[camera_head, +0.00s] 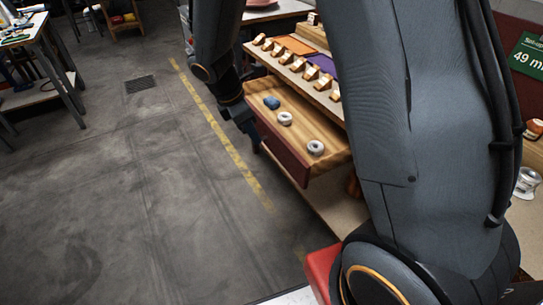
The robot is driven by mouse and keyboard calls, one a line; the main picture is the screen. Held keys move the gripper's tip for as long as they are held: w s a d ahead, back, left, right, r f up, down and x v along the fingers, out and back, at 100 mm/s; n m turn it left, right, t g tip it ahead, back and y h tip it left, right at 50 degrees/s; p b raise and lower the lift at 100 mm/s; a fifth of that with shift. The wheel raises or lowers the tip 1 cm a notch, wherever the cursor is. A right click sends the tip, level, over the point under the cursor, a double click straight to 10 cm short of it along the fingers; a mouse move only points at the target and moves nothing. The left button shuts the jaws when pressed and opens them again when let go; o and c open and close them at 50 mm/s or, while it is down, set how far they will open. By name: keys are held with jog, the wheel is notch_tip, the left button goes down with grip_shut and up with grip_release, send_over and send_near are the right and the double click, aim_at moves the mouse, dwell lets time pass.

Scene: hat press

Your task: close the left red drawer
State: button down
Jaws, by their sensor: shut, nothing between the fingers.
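The left red drawer (278,144) is pulled out from the wooden bench, with its dark red front facing the aisle. Its wooden inside holds a small blue piece (271,103) and two grey rings, one in the middle (285,119) and one nearer me (316,148). My gripper (252,138) points down at the far end of the drawer front, on its outer side. It is shut and empty. I cannot tell whether it touches the front.
A row of brass-coloured blocks (299,65) stands on the bench shelf above the drawer. The grey floor (130,210) with a yellow line (222,140) is clear to the left. A cluttered table (42,30) stands at the far left.

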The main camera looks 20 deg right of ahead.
jog(key=w+f+n, duration=0.2)
send_near(274, 149)
jog(key=s+f, duration=0.4)
jog(key=f, duration=0.1)
jog(key=shift+d+p, duration=0.55)
jog(key=shift+d, duration=0.3)
